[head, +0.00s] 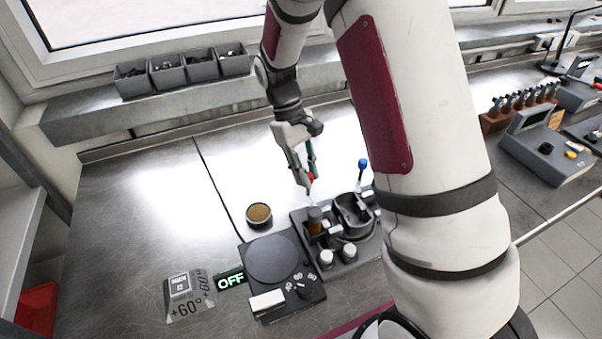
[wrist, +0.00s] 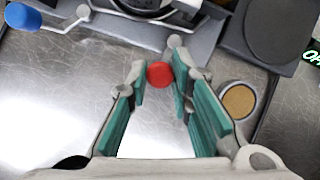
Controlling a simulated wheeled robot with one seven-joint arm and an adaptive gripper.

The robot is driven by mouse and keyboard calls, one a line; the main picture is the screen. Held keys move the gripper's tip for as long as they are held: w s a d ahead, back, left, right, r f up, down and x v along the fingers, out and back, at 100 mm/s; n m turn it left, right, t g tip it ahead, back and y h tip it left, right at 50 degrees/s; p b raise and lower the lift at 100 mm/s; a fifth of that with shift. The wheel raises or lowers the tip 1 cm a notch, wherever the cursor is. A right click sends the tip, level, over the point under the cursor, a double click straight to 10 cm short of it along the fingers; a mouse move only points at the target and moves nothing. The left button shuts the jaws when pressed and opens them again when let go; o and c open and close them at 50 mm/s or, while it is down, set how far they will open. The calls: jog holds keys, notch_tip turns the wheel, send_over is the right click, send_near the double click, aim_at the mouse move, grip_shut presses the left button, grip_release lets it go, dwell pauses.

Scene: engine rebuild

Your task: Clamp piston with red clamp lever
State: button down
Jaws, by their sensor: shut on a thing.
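The red clamp lever shows as a round red knob (wrist: 160,74) between my gripper's green-padded fingertips in the wrist view. My gripper (wrist: 159,80) is shut on this knob. In the head view my gripper (head: 307,178) points down at the rear of the dark fixture (head: 324,243), with a bit of red between its fingertips. A second lever with a blue knob (head: 363,163) stands at the fixture's right part; the blue knob also shows in the wrist view (wrist: 22,17). I cannot make out the piston clearly, nor whether the lever presses on it.
A hot plate (head: 271,259) with a dial and a green OFF display (head: 231,281) stands left of the fixture. A round tin with brown content (head: 259,214) sits behind the plate. Grey bins (head: 184,70) line the back shelf. The left bench is mostly clear.

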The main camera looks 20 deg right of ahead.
jog(key=shift+s+d+m+y, duration=0.15)
jog(key=shift+d+m+y, duration=0.3)
jog(key=shift+m, duration=0.65)
jog(key=shift+s+d+m+y, duration=0.15)
jog(key=shift+d+m+y, duration=0.25)
jog(key=shift+m, duration=0.7)
jog(key=shift+s+d+m+y, duration=0.15)
jog(key=shift+d+m+y, duration=0.3)
jog(key=shift+m, duration=0.65)
jog(key=c, duration=1.4)
grip_release()
jog(key=shift+c, duration=0.2)
jog(key=shift+r, duration=0.1)
jog(key=v, duration=1.1)
jog(key=shift+r, duration=0.35)
jog(key=shift+w+d, duration=0.1)
jog(key=shift+w, duration=0.05)
